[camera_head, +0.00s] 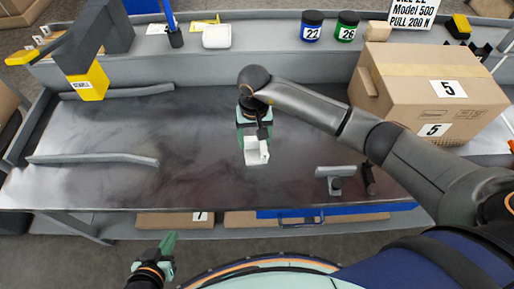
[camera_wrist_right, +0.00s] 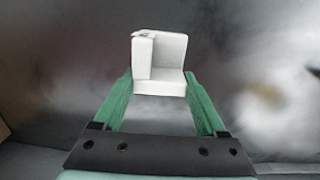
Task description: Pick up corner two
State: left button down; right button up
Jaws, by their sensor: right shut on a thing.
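A white L-shaped corner piece (camera_head: 257,154) is held by my right gripper (camera_head: 252,138) over the middle of the dark worktable (camera_head: 200,180). In the right wrist view the white piece (camera_wrist_right: 160,75) sits between the green fingertips (camera_wrist_right: 160,88), which are closed on its two sides. I see no number on it, so I cannot tell whether it is corner two. I cannot tell whether it touches the table. My left gripper (camera_head: 167,255) is low at the front, below the table edge. Its finger opening is not clear.
Grey bars (camera_head: 92,159) lie on the left of the table. A grey T-shaped part (camera_head: 335,176) stands at the front right. A cardboard box (camera_head: 425,80) marked 5 stands at the right. A blue jar (camera_head: 311,28) and a green jar (camera_head: 346,28) stand on the back ledge.

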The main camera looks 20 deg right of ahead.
jog(key=c, duration=0.4)
jog(key=shift+r, duration=0.1)
